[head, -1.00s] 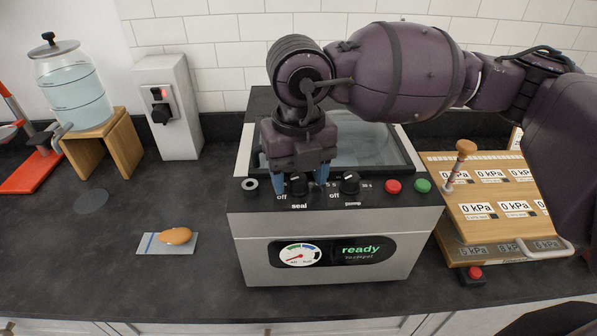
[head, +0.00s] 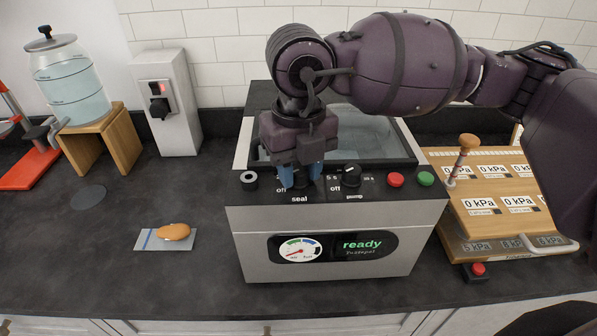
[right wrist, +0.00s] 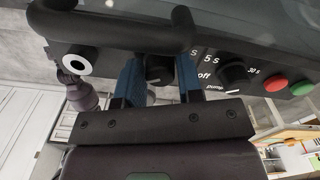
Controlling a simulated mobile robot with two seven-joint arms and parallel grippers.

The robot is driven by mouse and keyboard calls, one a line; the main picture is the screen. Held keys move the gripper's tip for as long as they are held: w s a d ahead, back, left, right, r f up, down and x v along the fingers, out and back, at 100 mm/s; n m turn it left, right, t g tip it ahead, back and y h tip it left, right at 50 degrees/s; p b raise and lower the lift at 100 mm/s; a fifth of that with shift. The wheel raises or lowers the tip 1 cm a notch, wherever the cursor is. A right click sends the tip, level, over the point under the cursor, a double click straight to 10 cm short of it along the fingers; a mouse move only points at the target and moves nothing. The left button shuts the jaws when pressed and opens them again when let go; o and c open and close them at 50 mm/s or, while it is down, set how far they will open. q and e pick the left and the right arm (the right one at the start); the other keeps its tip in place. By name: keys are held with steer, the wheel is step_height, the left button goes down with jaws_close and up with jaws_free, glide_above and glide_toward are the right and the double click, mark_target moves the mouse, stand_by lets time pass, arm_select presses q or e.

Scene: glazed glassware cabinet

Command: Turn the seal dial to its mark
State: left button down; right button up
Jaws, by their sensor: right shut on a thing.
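The vacuum sealer (head: 250,240) stands on the dark counter with its display reading "ready". My right gripper (head: 301,184) points down at its front panel, over the "seal" label. Its blue fingers are closed around the black seal dial, which is mostly hidden in the head view. In the right wrist view the seal dial (right wrist: 159,72) sits between the two blue fingers (right wrist: 160,80). The seal dial's mark is hard to read. The pump dial (head: 351,176) is just right of the gripper and apart from it. My left gripper is not in view.
A red button (head: 396,180) and a green button (head: 426,179) are right of the dials. A wooden panel with kPa labels (head: 483,206) stands right of the sealer. The left counter is mostly free.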

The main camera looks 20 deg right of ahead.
mark_target(299, 169)
stand_by(0.4)
steer(key=o, duration=0.9)
steer(key=shift+r, duration=0.15)
step_height(299, 169, up, 11)
steer(key=shift+f+b, duration=0.2)
steer(key=shift+b, duration=0.2)
